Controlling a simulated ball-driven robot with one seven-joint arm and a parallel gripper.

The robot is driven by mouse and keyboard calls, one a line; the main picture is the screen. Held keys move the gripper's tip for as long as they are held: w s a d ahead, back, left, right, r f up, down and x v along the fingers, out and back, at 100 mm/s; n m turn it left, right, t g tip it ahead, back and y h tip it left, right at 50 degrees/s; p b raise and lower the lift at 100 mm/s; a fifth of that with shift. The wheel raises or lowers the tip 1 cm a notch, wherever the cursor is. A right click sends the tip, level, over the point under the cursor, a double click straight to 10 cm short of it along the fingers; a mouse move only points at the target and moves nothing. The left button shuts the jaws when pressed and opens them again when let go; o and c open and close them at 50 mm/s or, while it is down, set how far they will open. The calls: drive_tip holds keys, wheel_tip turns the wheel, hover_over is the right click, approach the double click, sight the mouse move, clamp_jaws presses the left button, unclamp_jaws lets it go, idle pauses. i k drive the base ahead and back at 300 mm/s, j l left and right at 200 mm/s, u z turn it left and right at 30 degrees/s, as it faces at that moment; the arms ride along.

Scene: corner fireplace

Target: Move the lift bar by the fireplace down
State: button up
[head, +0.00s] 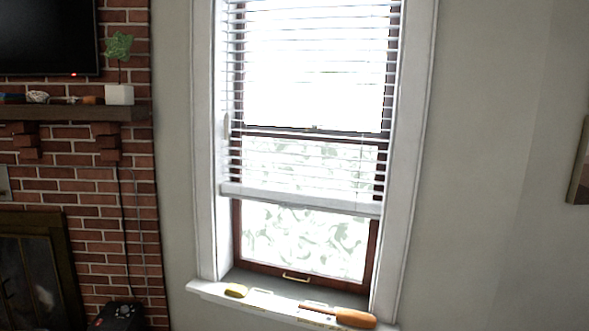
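A window with white slatted blinds (310,60) stands to the right of the brick fireplace. The white bar (300,199) along the bottom of the blinds hangs below the window's middle rail, partway down the lower pane. It tilts slightly down to the right in the picture. Bare glass shows beneath it. A small brass-coloured handle (296,277) sits on the dark bottom rail of the window. The fireplace (28,265), with a dark-framed opening, is at the lower left. My gripper is not in view.
The white sill (270,303) holds a yellowish object (236,290) and an orange-handled tool (355,318). A mantel shelf (75,112) juts out at left, with a potted plant (118,92). A black box (117,316) is at lower left. The wall right of the window is mostly bare.

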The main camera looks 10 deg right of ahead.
sight(293, 205)
drive_tip(key=i+l, duration=0.2)
drive_tip(key=i, duration=0.5)
drive_tip(key=i+l+z, duration=0.1)
drive_tip(key=i, duration=0.55)
drive_tip(key=i+l, duration=0.2)
drive_tip(key=i, duration=0.5)
drive_tip(key=i+l, duration=0.15)
drive_tip(key=i, duration=0.55)
drive_tip(key=l+z, duration=0.05)
